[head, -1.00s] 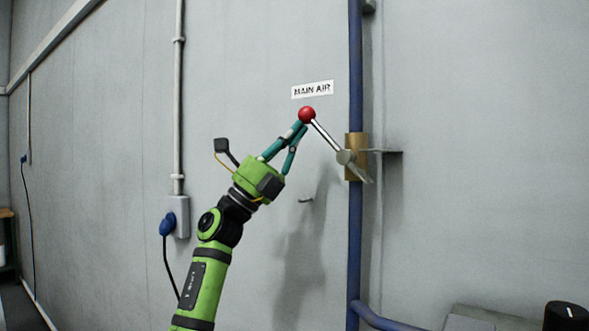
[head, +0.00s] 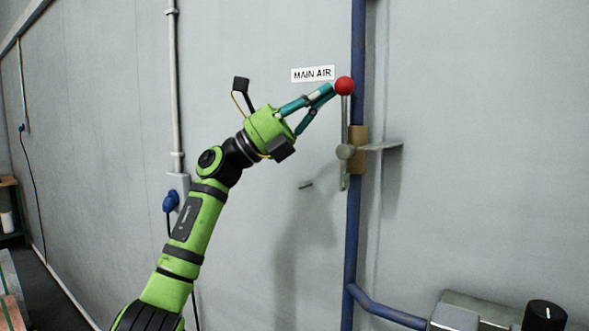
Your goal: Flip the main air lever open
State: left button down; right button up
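The main air lever is a grey metal bar (head: 345,120) with a red ball knob (head: 344,86). It pivots at a brass valve body (head: 359,150) on the blue vertical pipe (head: 353,215). The lever stands nearly upright, roughly in line with the pipe, with the knob at the top. My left gripper (head: 331,92) comes from the lower left. Its teal fingers converge and their tips meet at the left side of the knob, appearing to touch it rather than wrap around it. My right gripper is not in view.
A "MAIN AIR" label (head: 313,74) is on the grey wall behind the fingers. A flat grey tab (head: 383,146) sticks out right of the valve. A grey conduit with a blue plug (head: 170,201) is at left. A black knob (head: 544,316) sits at lower right.

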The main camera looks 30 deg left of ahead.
pick_arm(q)
jog(key=shift+d+r, duration=0.1)
jog(key=shift+d, duration=0.1)
dwell(0.4)
jog(key=shift+s+a+f, duration=0.2)
jog(key=shift+a+f, duration=0.15)
jog(key=shift+f, duration=0.1)
jog(key=v, duration=1.1)
jog(key=shift+a+r, duration=0.1)
jog(key=shift+w, duration=0.1)
